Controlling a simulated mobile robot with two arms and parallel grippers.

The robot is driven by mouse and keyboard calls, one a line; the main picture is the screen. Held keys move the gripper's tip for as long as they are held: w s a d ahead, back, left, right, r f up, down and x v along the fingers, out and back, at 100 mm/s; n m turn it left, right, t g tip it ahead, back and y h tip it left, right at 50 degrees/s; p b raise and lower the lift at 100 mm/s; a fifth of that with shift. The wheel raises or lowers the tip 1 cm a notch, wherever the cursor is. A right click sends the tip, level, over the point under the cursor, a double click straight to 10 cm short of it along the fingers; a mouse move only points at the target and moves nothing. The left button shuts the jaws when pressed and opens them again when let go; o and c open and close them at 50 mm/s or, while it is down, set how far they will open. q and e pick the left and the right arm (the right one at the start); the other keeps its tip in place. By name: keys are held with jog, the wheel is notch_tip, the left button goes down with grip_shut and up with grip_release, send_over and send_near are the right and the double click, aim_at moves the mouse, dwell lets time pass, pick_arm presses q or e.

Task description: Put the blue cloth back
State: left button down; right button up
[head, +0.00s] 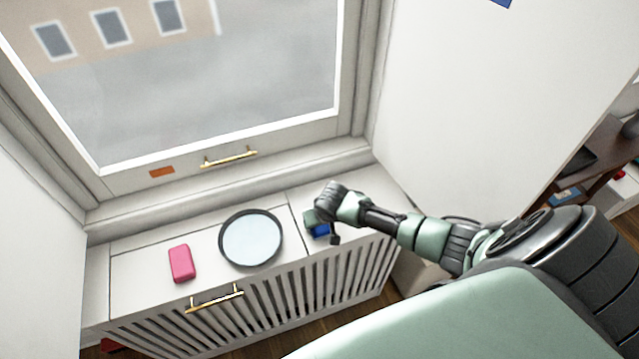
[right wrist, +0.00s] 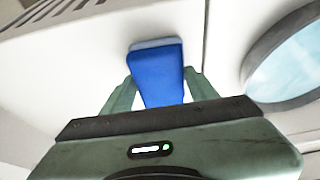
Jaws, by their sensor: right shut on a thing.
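The blue cloth (right wrist: 158,75) is a small folded block between the two fingers of my right gripper (right wrist: 160,90) in the right wrist view. The gripper is shut on it. In the head view the cloth (head: 320,230) is mostly hidden by my right gripper (head: 318,222), over the right part of the white cabinet top (head: 285,205). I cannot tell whether the cloth touches the surface. My left gripper is not in view.
A round black-rimmed dish (head: 251,239) stands left of my right gripper. A pink block (head: 182,264) lies farther left. A window with a brass handle (head: 229,157) is behind, and a white wall (head: 480,100) rises on the right.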

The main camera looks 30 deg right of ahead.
jog(key=o, duration=1.2)
jog(key=shift+r, duration=0.1)
jog(key=v, duration=1.2)
